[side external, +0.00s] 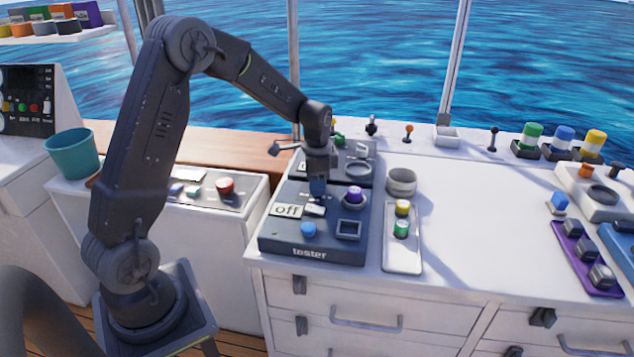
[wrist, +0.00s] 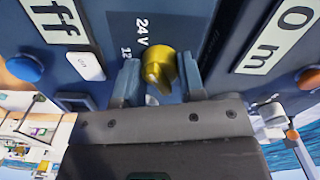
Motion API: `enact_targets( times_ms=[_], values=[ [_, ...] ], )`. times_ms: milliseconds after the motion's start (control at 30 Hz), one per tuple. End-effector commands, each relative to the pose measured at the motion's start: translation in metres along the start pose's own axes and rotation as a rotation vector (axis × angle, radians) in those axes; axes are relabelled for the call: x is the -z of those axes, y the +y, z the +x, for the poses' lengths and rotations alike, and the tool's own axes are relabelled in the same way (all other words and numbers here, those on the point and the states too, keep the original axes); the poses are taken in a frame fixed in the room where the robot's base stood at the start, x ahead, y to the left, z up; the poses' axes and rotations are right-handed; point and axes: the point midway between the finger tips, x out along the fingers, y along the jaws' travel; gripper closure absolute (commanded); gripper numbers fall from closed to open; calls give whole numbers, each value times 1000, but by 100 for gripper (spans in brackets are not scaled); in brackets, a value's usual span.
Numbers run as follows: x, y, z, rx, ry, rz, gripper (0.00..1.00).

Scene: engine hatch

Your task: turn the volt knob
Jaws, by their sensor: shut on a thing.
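The volt knob (wrist: 158,70) is yellow and sits on the dark blue tester panel (side external: 282,244), beside the printed marks "24 V" and a partly covered "12". My gripper (side external: 317,188) points down at the back part of the tester. In the wrist view my gripper (wrist: 160,80) has one finger on each side of the knob and is shut on it. In the side view my gripper hides the knob. The knob's pointer direction is hard to tell.
Close by on the tester are a white switch (side external: 314,210), an "off" label (side external: 286,210), a blue button (side external: 308,229), a purple knob (side external: 354,194) and a square frame (side external: 348,230). A tray (side external: 402,262) with coloured cylinders stands to the right.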

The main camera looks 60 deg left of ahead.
Motion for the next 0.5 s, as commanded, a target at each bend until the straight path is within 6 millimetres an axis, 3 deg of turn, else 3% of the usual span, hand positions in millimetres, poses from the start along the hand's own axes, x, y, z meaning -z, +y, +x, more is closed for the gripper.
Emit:
enact_targets(
  times_ms=[67,100,333,500],
  values=[
    [1,0,-1,3,2,3,87],
    [1,0,-1,3,2,3,61],
    [0,0,-1,2,1,1,39],
    [0,0,0,1,0,1,38]
  ],
)
